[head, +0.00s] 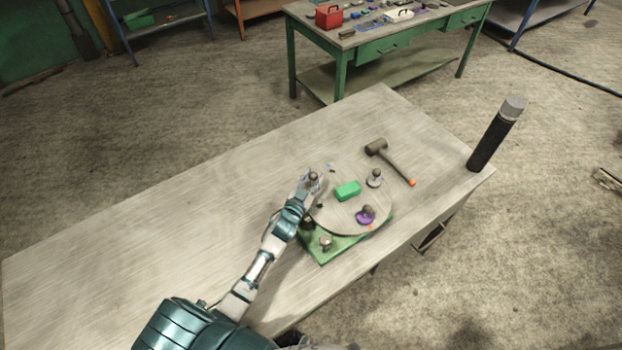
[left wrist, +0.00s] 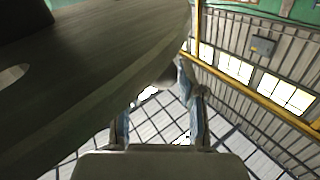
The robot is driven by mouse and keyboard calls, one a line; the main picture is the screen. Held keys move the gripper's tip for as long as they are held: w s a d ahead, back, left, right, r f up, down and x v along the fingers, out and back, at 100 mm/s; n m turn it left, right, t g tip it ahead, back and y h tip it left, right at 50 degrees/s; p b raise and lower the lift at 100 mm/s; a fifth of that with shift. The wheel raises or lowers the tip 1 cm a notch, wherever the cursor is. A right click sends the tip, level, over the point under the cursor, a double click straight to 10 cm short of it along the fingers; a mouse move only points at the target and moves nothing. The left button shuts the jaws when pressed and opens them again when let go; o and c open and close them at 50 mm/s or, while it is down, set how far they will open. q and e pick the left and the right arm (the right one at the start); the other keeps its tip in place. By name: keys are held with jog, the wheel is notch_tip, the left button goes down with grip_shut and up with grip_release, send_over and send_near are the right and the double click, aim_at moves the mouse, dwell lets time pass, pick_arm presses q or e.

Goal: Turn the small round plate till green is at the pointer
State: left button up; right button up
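The small round plate (head: 332,214) lies on a green base (head: 322,256) on the workbench. A green block (head: 347,190) sits near its middle. A purple-based knob (head: 366,215) and a grey-based knob (head: 375,178) stand near its rim. A small orange mark (head: 370,228), perhaps the pointer, is at the near rim beside the purple knob. My left gripper (head: 314,180) is at the plate's far left rim, around a dark knob. In the left wrist view my left gripper (left wrist: 160,105) has its fingers apart, with the knob partly hidden between them. My right gripper is out of view.
A mallet (head: 388,160) lies behind the plate to the right. A black cylinder with a grey cap (head: 495,135) stands at the bench's right corner. The bench's left part (head: 150,230) is clear. A green table (head: 365,50) with tools stands farther back.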

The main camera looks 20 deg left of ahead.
pick_arm(q)
jog(key=shift+o, duration=0.8)
jog(key=shift+d+f, duration=0.1)
jog(key=shift+s, duration=0.1)
jog(key=shift+s+f, duration=0.1)
jog(key=shift+s, duration=0.05)
jog(key=s, duration=1.1)
jog(key=shift+s, duration=0.3)
jog(key=shift+d, duration=0.1)
